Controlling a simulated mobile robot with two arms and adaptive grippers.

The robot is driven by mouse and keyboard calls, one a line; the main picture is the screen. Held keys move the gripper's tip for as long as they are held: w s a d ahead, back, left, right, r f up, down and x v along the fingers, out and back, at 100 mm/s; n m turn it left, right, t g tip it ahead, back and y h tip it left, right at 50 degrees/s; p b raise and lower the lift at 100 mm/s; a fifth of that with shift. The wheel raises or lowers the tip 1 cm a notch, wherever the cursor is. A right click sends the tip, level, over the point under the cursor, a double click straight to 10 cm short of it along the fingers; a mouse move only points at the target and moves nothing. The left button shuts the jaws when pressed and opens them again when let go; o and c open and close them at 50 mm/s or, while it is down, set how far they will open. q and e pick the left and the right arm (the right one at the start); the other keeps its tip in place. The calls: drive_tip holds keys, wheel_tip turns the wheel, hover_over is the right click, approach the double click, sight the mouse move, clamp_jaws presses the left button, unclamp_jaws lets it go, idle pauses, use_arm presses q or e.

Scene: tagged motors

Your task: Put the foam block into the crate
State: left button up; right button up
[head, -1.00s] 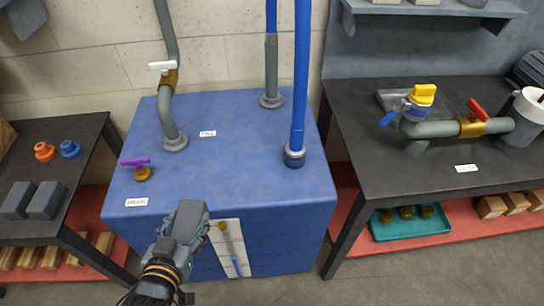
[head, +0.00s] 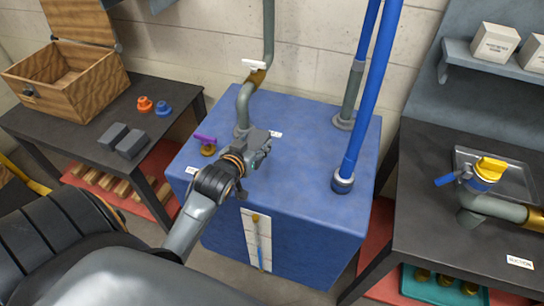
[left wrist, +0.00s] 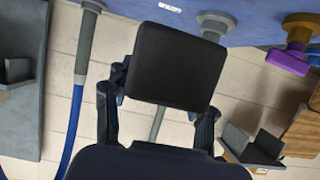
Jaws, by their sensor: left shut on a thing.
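My left gripper (head: 262,152) is above the blue tank, shut on a dark grey foam block (head: 252,140). In the left wrist view the block (left wrist: 178,66) sits between the two fingers (left wrist: 158,118), its broad face toward the camera. In the head view the gripper partly hides it. The open wooden crate (head: 88,92) stands at the left on the dark table, its lid raised at the back. The crate is well to the left of my gripper, and its floor is only partly visible. My right gripper is not in view.
On the blue tank (head: 290,190), a purple-handled valve (head: 206,143) and upright pipes (head: 362,110) stand near my arm. The tank's front top is clear.

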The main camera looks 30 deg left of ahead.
use_arm(q)
drive_tip(key=w+f, duration=0.1)
drive_tip(key=f, duration=0.1)
drive_tip(key=w+d+f, duration=0.1)
drive_tip(key=w, duration=0.1)
drive_tip(key=w+d+f, duration=0.1)
drive_tip(key=f, duration=0.1)
drive_tip(key=shift+w+d+f, duration=0.1)
drive_tip(key=shift+w+f, duration=0.1)
drive_tip(key=shift+f, duration=0.1)
drive_tip(key=shift+w+d+f, duration=0.1)
drive_tip(key=shift+w+f, duration=0.1)
drive_tip(key=shift+f, duration=1.65)
drive_tip(key=shift+f, duration=0.1)
drive_tip(key=o, duration=0.8)
drive_tip(key=shift+o, duration=0.2)
